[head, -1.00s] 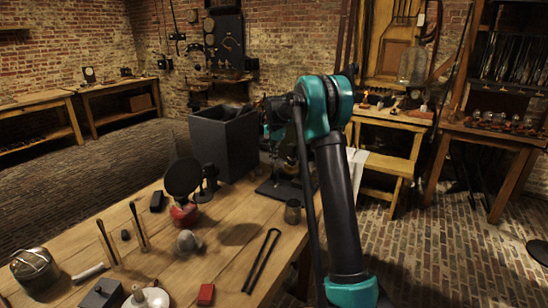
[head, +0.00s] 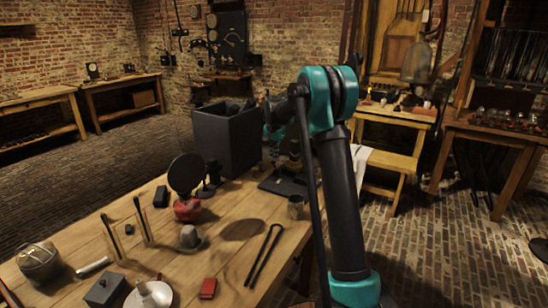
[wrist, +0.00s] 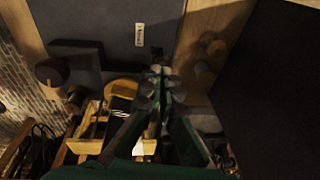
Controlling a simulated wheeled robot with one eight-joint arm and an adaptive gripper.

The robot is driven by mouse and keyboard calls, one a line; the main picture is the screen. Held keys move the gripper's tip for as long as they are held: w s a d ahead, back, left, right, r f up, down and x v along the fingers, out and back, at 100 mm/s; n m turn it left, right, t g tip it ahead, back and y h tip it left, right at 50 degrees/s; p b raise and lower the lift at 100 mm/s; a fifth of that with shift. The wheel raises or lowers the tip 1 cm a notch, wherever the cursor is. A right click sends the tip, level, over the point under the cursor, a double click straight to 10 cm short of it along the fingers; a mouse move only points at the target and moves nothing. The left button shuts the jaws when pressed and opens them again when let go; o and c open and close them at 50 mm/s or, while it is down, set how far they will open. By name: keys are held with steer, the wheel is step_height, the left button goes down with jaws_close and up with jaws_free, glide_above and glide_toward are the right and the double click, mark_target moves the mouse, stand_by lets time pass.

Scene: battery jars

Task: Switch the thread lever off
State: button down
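In the wrist view a grey panel (wrist: 110,20) with a small white label (wrist: 139,34) fills the top; its writing is too small to read. A small dark piece (wrist: 157,54) stands below the label, just beyond my fingertips; I cannot tell whether it is the thread lever, its position, or whether I touch it. My gripper (wrist: 160,84) has green fingers with grey rounded tips close together; any gap is unclear. In the head view my arm ends behind the elbow, among dark equipment on a black base (head: 283,186), where the gripper is mostly hidden.
A dark grey open box (head: 226,140) stands left of my arm on the wooden table (head: 205,260). Nearer are a black disc on a red base (head: 187,208), a metal cup (head: 296,207), a long black fork (head: 263,255) and a red block (head: 208,288). Brick floor lies right.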

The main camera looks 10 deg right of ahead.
steer(key=shift+w+d+f, duration=0.1)
steer(key=shift+w+d, duration=0.15)
steer(key=shift+w, duration=0.1)
steer(key=shift+r, duration=0.3)
step_height(320, 180, up, 10)
steer(key=s, duration=0.2)
steer(key=shift+s+a, duration=0.15)
steer(key=shift+a, duration=0.05)
steer(key=c, duration=2.3)
jaws_free()
steer(key=shift+s+r, duration=0.1)
steer(key=shift+r, duration=0.35)
steer(key=shift+o, duration=1.2)
steer(key=shift+r, duration=0.1)
steer(key=o, duration=0.6)
step_height(320, 180, down, 9)
steer(key=d+m+y, duration=0.2)
steer(key=y, duration=0.2)
steer(key=shift+r+t, duration=0.15)
steer(key=shift+t, duration=0.25)
steer(key=s+d+f+m+t+y, duration=0.3)
steer(key=s+d+m+t+y, duration=0.3)
steer(key=d+t+y, duration=0.15)
steer(key=shift+g, duration=0.35)
steer(key=x, duration=1.7)
steer(key=shift+w, duration=0.2)
